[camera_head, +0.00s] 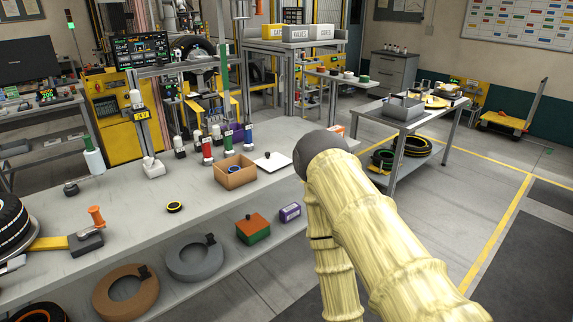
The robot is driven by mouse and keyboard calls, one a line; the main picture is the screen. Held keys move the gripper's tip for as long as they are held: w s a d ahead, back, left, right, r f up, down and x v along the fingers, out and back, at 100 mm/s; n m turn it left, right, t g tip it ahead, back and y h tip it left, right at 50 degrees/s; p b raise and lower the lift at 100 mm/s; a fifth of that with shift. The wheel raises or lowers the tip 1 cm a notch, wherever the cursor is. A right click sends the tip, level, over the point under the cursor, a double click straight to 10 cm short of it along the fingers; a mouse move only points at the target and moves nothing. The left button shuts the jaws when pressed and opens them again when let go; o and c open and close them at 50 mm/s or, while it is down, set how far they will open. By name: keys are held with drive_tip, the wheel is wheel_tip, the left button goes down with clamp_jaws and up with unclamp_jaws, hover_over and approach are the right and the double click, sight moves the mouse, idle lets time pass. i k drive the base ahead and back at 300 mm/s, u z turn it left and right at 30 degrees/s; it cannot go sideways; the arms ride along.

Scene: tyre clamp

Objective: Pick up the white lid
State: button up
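The white lid (276,162) is a thin, flat square with a small dark knob on top. It lies on the grey workbench (205,205) near its right end. It is just right of an open brown box (241,180), close to its edge; I cannot tell whether they touch. My arm, in a pale yellow sleeve, rises at the right to a dark joint and bends back down out of the picture. My gripper is not in view, so its state and distance from the lid do not show.
Several red, black and purple bottles (208,149) stand behind the box. A black-and-yellow ring (174,207) and an orange-handled tool (96,216) lie to the left. The bench front is mostly clear. A lower shelf holds rings and an orange-green box (253,230).

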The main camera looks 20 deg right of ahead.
sight(271, 162)
drive_tip(key=z, duration=0.75)
drive_tip(key=i, duration=1.1)
drive_tip(key=u, duration=0.2)
